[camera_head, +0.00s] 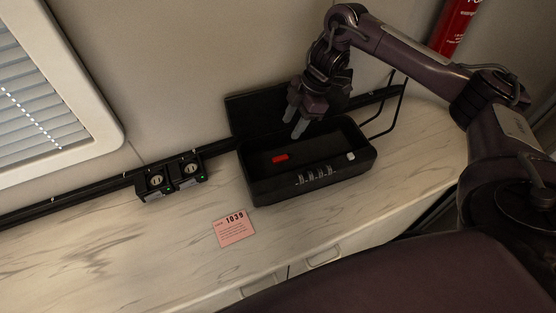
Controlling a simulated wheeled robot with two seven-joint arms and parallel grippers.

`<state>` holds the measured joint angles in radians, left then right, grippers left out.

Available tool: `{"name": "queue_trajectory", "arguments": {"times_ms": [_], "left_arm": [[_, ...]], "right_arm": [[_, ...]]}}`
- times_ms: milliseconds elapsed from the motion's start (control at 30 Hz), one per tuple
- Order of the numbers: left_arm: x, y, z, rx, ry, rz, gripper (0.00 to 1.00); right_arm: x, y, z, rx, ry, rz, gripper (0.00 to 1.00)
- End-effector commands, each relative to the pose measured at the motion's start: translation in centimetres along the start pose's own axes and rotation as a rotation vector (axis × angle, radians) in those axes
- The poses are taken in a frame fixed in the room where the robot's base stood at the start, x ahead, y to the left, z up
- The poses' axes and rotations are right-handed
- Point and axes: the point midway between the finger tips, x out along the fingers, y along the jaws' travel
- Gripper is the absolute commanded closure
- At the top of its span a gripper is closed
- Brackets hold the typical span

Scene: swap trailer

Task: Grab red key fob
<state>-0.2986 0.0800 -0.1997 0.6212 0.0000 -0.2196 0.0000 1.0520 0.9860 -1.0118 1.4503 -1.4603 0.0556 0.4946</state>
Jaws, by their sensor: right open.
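A small red key fob (280,158) lies on the floor of an open black lockbox (259,194) on the counter. The box has number dials on its front, and its lid (243,113) stands open at the back. My right gripper (295,121) is open and points down over the back part of the box, above and a little right of the fob. Its fingers look apart from the fob and empty. My left gripper is not in view.
A small white item (350,156) lies at the right inside the box. A pink card (235,228) marked 1039 lies on the counter (120,255) in front. Black socket units (171,177) sit on a wall rail to the left. A red extinguisher (454,27) hangs at upper right.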

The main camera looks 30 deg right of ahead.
Motion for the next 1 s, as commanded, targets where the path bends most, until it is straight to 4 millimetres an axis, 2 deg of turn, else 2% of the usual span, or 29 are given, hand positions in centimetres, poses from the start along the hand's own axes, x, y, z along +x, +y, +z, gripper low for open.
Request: {"name": "queue_trajectory", "arguments": {"times_ms": [33, 133, 267, 467, 900, 1000], "left_arm": [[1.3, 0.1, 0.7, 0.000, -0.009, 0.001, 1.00], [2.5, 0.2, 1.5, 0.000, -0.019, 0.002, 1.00], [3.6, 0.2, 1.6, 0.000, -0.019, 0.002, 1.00], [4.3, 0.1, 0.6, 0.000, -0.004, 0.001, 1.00], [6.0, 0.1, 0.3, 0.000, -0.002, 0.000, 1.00], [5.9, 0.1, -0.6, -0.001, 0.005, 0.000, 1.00]], "right_arm": [[1.2, 0.0, 0.5, 0.000, 0.000, 0.000, 0.56], [2.3, 0.0, 0.9, 0.000, 0.000, 0.000, 0.56], [3.4, 0.0, 1.4, 0.000, 0.000, 0.000, 0.56], [4.7, -0.1, 1.5, 0.000, 0.001, -0.002, 0.56], [10.2, -0.9, 2.5, 0.000, 0.002, -0.003, 0.56], [11.1, -0.8, 2.5, 0.000, 0.001, -0.001, 0.56]]}}
